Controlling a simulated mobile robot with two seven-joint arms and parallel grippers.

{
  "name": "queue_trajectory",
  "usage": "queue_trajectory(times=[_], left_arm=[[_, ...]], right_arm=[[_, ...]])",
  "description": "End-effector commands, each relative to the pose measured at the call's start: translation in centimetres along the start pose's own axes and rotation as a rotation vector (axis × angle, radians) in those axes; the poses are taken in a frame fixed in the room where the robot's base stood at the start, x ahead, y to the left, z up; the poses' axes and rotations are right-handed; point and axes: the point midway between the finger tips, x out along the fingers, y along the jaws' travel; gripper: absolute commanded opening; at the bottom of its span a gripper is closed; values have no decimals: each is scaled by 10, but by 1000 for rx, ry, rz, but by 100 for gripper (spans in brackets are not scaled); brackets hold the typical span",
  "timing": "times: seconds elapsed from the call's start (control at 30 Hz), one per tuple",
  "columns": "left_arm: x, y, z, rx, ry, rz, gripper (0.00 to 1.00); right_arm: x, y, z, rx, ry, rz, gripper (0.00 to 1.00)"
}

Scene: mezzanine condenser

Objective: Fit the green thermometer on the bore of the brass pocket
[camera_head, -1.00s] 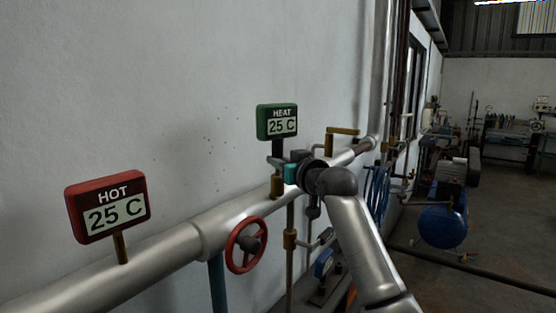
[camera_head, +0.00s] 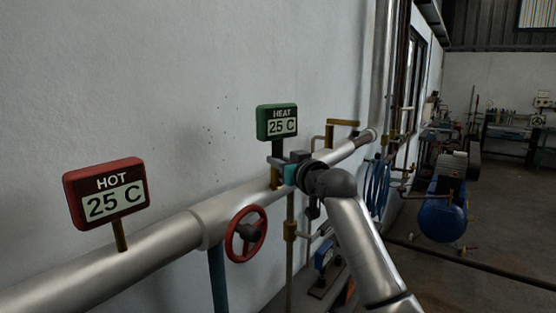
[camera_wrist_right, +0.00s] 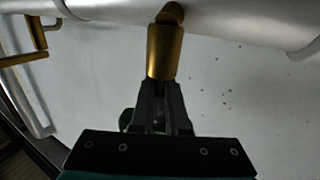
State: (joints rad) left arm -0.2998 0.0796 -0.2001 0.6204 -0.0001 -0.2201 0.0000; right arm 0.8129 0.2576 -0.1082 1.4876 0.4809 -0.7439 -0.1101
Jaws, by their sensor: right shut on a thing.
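The green thermometer (camera_head: 277,122), reading HEAT 25 C, stands upright over the pipe in the head view. My right gripper (camera_head: 278,160) is shut on it below its display. The brass pocket (camera_head: 275,180) stands on the pipe just under the fingers. In the right wrist view, the brass pocket (camera_wrist_right: 164,52) is directly beyond the tips of my right gripper (camera_wrist_right: 160,88), in line with them. The bore and the stem's lower end are hidden, so I cannot tell whether the stem is in the bore. My left gripper is out of view.
A red HOT thermometer (camera_head: 107,194) stands on the silver pipe (camera_head: 150,248) at the left. A red handwheel (camera_head: 246,234) is in front of the pipe. A brass-coloured bracket (camera_head: 342,124) is beyond my right gripper. The wall is close behind the pipe.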

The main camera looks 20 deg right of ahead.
Motion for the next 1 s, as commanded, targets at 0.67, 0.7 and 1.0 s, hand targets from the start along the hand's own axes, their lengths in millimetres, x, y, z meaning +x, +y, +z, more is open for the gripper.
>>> queue_trajectory(times=[0.67, 0.7, 1.0], left_arm=[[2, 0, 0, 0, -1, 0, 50], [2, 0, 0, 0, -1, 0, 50], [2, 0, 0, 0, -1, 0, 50]], right_arm=[[0, 0, 7, 1, -7, -1, 40], [0, -1, 7, 1, -7, -2, 44], [1, -2, 9, 1, -11, -5, 48]])
